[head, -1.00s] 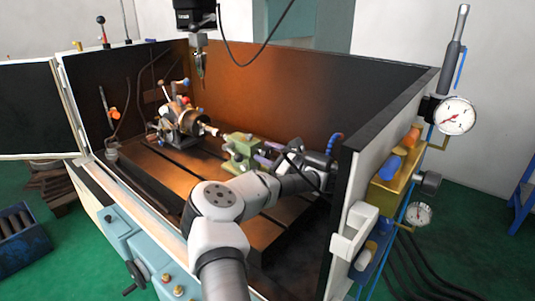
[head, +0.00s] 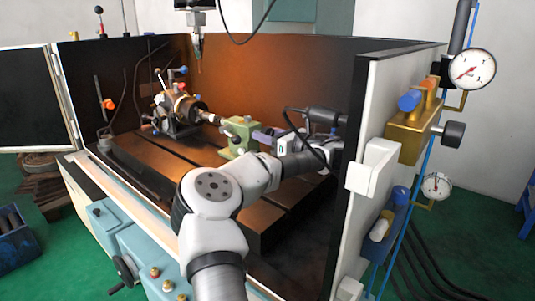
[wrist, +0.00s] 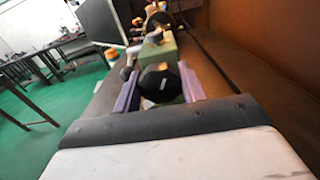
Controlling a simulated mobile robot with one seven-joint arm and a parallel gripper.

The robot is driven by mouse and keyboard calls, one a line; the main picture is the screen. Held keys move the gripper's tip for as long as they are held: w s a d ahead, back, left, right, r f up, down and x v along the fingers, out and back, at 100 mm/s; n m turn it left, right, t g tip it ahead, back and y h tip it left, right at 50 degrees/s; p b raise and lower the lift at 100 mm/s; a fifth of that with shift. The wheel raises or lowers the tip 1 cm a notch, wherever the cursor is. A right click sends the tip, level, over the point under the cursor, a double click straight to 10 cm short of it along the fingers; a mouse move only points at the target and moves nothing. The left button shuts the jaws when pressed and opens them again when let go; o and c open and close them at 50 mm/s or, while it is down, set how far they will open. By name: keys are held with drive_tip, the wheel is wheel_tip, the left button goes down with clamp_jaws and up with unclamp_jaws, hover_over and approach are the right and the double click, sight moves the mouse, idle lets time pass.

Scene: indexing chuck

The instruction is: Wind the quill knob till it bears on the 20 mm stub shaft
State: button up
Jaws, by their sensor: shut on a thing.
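The green tailstock (head: 240,136) stands on the slotted bed, right of the indexing chuck (head: 186,110). The pale stub shaft (head: 209,117) sticks out of the chuck towards the tailstock. Whether the quill touches the shaft is too small to tell. The black quill knob (wrist: 158,86) shows in the wrist view at the near end of the tailstock (wrist: 160,52). My gripper (wrist: 157,88) has its two purple fingers on either side of the knob and is shut on it. In the head view my gripper (head: 266,138) reaches in from the right; the knob is hidden there.
Dark enclosure walls (head: 260,80) stand behind the bed. The white front-right wall post (head: 360,215) is close to my arm. A spindle probe (head: 197,45) hangs above the bed. The front of the bed (head: 165,160) is clear.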

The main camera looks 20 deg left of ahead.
drive_tip(key=m+b, duration=0.3)
drive_tip(key=b, duration=0.2)
drive_tip(key=shift+f+m+b, duration=0.3)
drive_tip(key=shift+f+m, duration=0.1)
drive_tip(key=m+b, duration=0.2)
drive_tip(key=shift+r+m+b, duration=0.1)
drive_tip(key=shift+m+b, duration=0.2)
drive_tip(key=shift+b, duration=0.1)
drive_tip(key=m+b, duration=0.2)
drive_tip(key=shift+w+d+m, duration=0.1)
drive_tip(key=shift+m, duration=0.3)
drive_tip(key=m, duration=0.3)
drive_tip(key=shift+r+m+b, duration=0.15)
drive_tip(key=shift+m+b, duration=0.15)
drive_tip(key=shift+b, duration=0.1)
drive_tip(key=m, duration=0.3)
drive_tip(key=shift+m+p, duration=0.35)
drive_tip(key=shift+m, duration=0.05)
drive_tip(key=m+p, duration=0.1)
drive_tip(key=m, duration=0.2)
drive_tip(key=shift+m+p, duration=0.3)
drive_tip(key=m+p, duration=0.2)
drive_tip(key=m, duration=0.1)
drive_tip(key=shift+m+p, duration=0.9)
drive_tip(key=shift+m, duration=0.9)
